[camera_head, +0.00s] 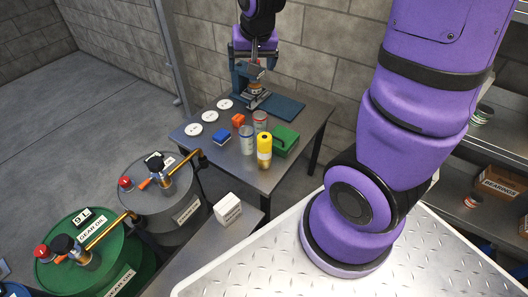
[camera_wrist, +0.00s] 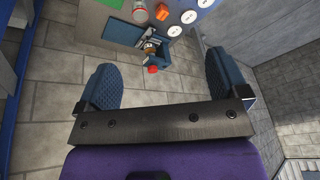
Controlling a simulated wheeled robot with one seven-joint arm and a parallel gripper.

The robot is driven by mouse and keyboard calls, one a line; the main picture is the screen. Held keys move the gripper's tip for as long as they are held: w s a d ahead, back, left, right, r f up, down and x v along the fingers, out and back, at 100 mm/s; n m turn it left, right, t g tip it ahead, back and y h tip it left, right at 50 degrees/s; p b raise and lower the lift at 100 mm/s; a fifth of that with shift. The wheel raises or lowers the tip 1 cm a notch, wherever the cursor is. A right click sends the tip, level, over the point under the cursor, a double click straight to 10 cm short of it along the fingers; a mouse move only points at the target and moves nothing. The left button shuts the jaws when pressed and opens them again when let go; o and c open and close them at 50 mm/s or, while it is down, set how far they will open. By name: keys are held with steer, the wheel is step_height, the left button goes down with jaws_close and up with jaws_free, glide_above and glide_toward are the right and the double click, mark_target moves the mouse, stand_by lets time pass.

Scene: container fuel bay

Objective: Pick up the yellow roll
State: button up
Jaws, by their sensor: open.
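The yellow roll (camera_head: 264,145) stands upright on the metal table, with a tan lower part, between a grey can and a green box. It does not show in the wrist view. My gripper (camera_head: 255,55) is beyond the table's far end, above and behind a blue press-like stand, well apart from the roll.
The table (camera_head: 198,158) also holds a grey can (camera_head: 247,140), green box (camera_head: 285,140), blue block (camera_head: 221,137), orange block (camera_head: 238,120), white discs (camera_head: 209,116) and the blue stand (camera_head: 243,82). Drums (camera_head: 85,255) stand at the lower left. A block wall is behind.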

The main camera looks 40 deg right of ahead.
steer(key=w+d+f+m+g, duration=0.1)
steer(key=w+f, duration=0.1)
steer(key=f, duration=0.5)
steer(key=w+d+f+m, duration=0.1)
steer(key=w+d+f, duration=0.15)
steer(key=f, duration=0.45)
steer(key=m+h, duration=0.2)
glide_toward(264, 137)
step_height(264, 137, down, 2)
steer(key=shift+g, duration=0.3)
steer(key=x, duration=0.5)
steer(key=shift+w+d+x, duration=0.1)
steer(key=shift+w+x, duration=0.1)
steer(key=shift+x, duration=1.2)
steer(key=shift+w+d+x, duration=0.1)
steer(key=shift+w+x, duration=0.15)
steer(key=shift+x, duration=1.2)
steer(key=shift+r, duration=0.2)
steer(key=c, duration=1.5)
